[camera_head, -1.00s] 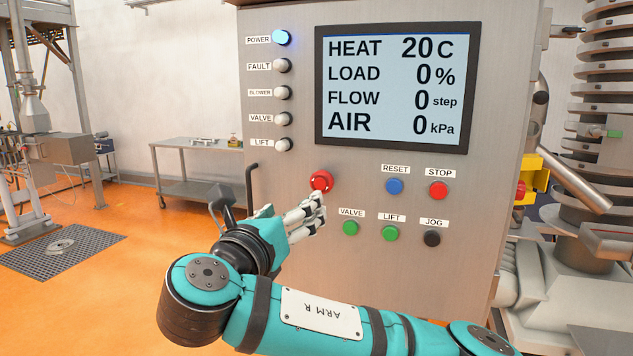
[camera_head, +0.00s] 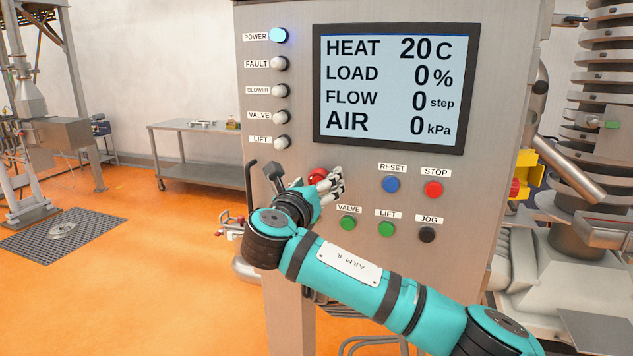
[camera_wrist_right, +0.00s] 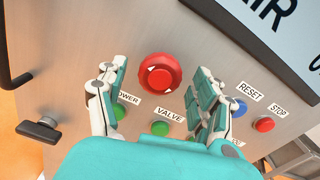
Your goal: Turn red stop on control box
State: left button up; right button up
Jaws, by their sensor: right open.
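The control box (camera_head: 470,240) is a brushed metal cabinet with a display. Its large red stop knob (camera_head: 317,176) sits left of the smaller buttons and is partly hidden by my right gripper in the head view. In the right wrist view the red knob (camera_wrist_right: 160,73) shows whole, with white arrow marks, just beyond the fingertips and between their lines. My right gripper (camera_head: 333,184) is open, with one finger on each side in the right wrist view (camera_wrist_right: 158,90). I cannot tell whether a finger touches the knob. My left gripper is not in view.
Blue reset (camera_head: 391,184) and red stop (camera_head: 433,189) buttons lie right of the knob. Green valve (camera_head: 347,223) and lift (camera_head: 386,229) buttons and a black jog button (camera_head: 427,235) sit below. A black handle (camera_head: 250,185) stands at the box's left edge. A metal table (camera_head: 200,135) stands behind left.

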jog(key=c, duration=1.2)
